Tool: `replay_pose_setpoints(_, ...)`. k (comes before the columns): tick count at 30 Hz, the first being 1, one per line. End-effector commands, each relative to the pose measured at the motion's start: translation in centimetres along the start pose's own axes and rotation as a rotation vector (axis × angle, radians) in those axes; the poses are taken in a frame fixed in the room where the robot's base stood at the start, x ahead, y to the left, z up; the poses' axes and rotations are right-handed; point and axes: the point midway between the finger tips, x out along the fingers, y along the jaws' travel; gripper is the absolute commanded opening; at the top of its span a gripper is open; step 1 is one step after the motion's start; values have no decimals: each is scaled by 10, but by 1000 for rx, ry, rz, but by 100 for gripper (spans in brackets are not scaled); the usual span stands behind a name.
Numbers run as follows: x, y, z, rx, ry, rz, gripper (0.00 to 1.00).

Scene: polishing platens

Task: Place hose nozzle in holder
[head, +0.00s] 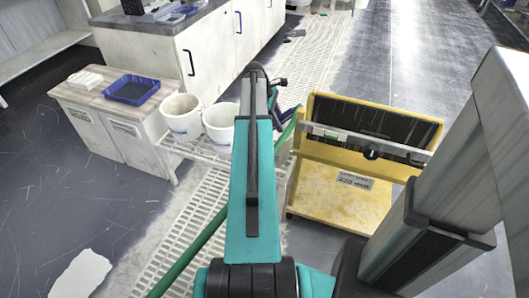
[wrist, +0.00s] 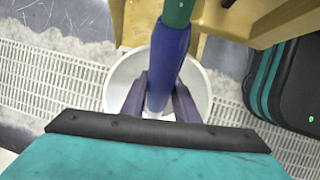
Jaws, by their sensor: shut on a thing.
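My gripper (wrist: 160,92) is shut on the blue hose nozzle (wrist: 168,50) in the wrist view, with a dark purple finger on each side of it. The green hose (wrist: 178,11) joins the nozzle at the top of that view. The nozzle is seen over a white bucket (wrist: 121,73); I cannot tell its height above it. In the head view my teal arm hides most of the gripper, and the green hose (head: 200,241) runs diagonally behind the arm. I cannot pick out the nozzle's holder for certain in either view.
A yellow stand (head: 335,195) with a dark sloped panel is right of my arm. Two white buckets (head: 181,116) stand on a white grated shelf at left, near a low cabinet with a blue tray (head: 131,89). Grating (head: 190,222) covers part of the floor.

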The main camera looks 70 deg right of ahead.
Motion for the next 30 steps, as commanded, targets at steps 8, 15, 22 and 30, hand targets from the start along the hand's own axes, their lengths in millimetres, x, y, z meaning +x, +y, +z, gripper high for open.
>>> replay_pose_setpoints(8, 24, -2, -10, -1, 0, 0, 0)
replay_pose_setpoints(15, 45, -4, -20, -1, 0, 1, 0)
replay_pose_setpoints(22, 45, -4, -20, -2, 0, 2, 0)
replay_pose_setpoints(30, 55, -6, -25, -3, -1, 0, 0)
